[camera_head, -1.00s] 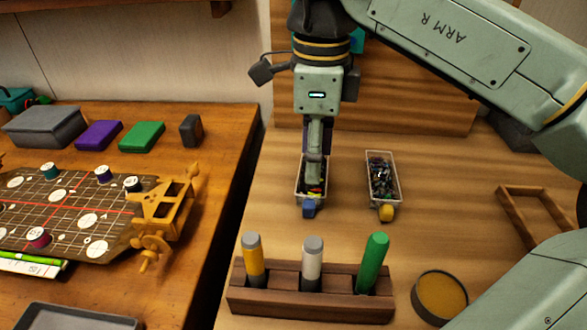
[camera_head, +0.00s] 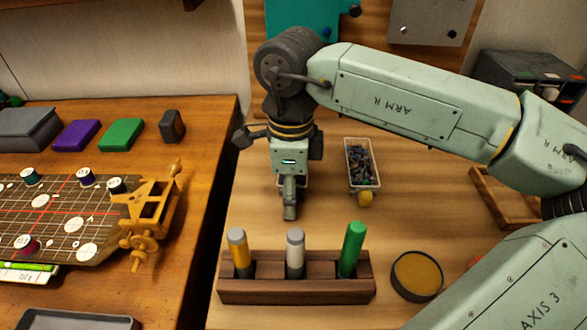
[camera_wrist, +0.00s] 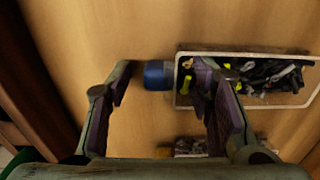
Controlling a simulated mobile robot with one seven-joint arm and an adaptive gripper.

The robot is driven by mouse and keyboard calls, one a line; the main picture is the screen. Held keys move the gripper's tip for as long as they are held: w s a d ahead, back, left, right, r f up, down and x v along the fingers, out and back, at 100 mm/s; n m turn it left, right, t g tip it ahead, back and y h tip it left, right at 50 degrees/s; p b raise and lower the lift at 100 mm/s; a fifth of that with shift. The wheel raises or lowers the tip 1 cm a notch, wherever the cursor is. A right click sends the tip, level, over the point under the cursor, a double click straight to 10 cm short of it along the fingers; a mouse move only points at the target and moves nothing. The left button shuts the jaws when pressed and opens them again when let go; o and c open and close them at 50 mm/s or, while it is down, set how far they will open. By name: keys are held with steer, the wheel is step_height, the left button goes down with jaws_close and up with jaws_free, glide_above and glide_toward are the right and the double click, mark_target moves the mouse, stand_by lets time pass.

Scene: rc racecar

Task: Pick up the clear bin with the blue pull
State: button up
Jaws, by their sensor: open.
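The clear bin with the blue pull (camera_wrist: 248,101) lies in the wrist view, filled with dark, yellow and white small parts. Its blue pull (camera_wrist: 158,75) shows between the two fingertips of my gripper (camera_wrist: 162,75). The fingers are apart, one beyond the pull's free end and one overlapping the bin's pull-side end. I cannot tell whether either touches. In the head view, my gripper (camera_head: 290,210) points down and hides the blue pull and most of this bin; only slivers of its rim (camera_head: 306,182) show.
A second clear bin (camera_head: 349,178) with a yellow pull (camera_head: 365,199) stands to the right. A wooden rack (camera_head: 296,290) with several upright cylinders is in front. A round dish (camera_head: 417,274) and a wooden frame (camera_head: 490,205) lie to the right.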

steer(key=shift+c, duration=0.6)
jaws_close()
